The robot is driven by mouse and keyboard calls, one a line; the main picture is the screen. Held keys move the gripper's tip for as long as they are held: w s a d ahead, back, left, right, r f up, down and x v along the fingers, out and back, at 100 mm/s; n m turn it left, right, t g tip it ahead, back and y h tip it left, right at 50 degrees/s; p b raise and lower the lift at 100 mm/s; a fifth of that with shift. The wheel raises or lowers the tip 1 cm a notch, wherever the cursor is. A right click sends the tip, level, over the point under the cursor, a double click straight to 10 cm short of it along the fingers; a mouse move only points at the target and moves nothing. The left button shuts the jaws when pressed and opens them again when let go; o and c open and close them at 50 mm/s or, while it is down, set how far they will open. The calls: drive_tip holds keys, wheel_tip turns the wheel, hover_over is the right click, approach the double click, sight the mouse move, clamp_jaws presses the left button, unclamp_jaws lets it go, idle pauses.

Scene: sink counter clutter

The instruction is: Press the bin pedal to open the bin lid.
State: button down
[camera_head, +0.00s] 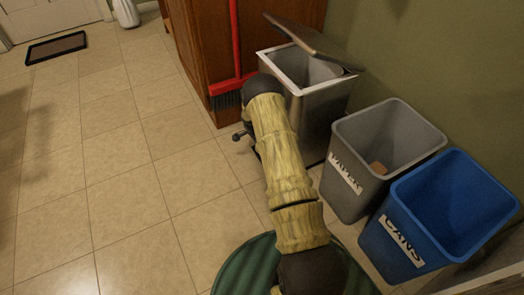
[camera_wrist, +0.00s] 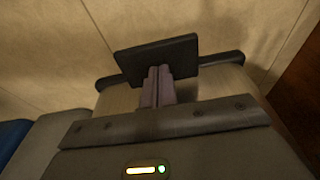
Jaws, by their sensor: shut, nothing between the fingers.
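In the wrist view the pedal (camera_wrist: 155,54) is a flat dark plate jutting out from the bin's dark base edge, over the floor. My gripper (camera_wrist: 157,74) is shut and empty, with its fingertips at the pedal. I cannot tell how firmly they touch. In the head view my arm crosses the front of the bin and hides much of its lower part; the fingers cannot be made out there.
A grey paper bin (camera_head: 345,198) and a blue cans bin (camera_head: 390,240) stand to the right along the wall. A red broom (camera_head: 236,50) leans on the cabinet (camera_head: 190,40). The tiled floor at left is clear.

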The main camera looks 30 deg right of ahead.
drive_tip(key=shift+d+f+b, duration=0.15)
drive_tip(key=shift+f+b, duration=0.45)
drive_tip(key=shift+f, duration=0.65)
drive_tip(key=shift+r, duration=0.1)
drive_tip(key=shift+r+p, duration=0.3)
drive_tip(key=shift+p, duration=0.05)
wheel_tip(320, 180, up, 9)
drive_tip(key=p, duration=0.7)
drive_tip(key=shift+r, duration=0.15)
